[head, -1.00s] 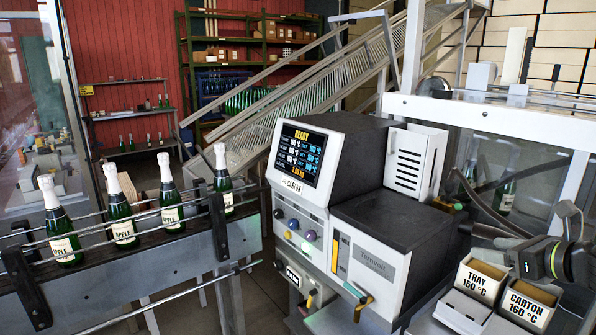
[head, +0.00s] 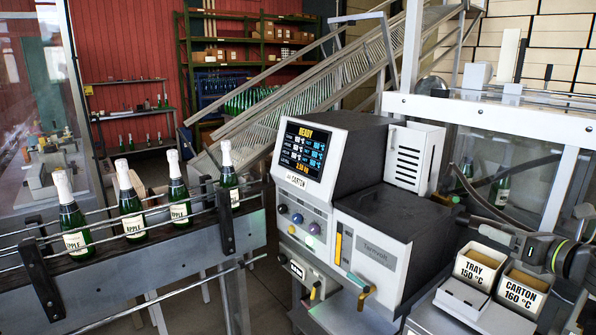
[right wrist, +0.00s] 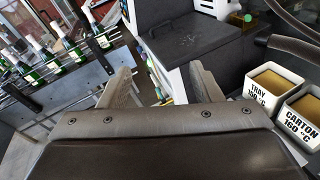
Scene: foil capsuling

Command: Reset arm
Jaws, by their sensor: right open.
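My right gripper (head: 487,229) is at the right edge of the head view, above the bins labelled TRAY 150 °C (head: 478,268) and CARTON 160 °C (head: 523,291). In the right wrist view its two grey fingers (right wrist: 160,84) stand wide apart with nothing between them. The machine's dark lid (right wrist: 195,45) and a strip of floor lie beyond them. The TRAY bin (right wrist: 267,88) and CARTON bin (right wrist: 302,115) are to the right of the fingers. My left gripper is not in view.
Several green bottles (head: 130,210) stand on a railed conveyor (head: 150,262) at left. A white-framed glazed enclosure (head: 480,107) stands behind my right gripper.

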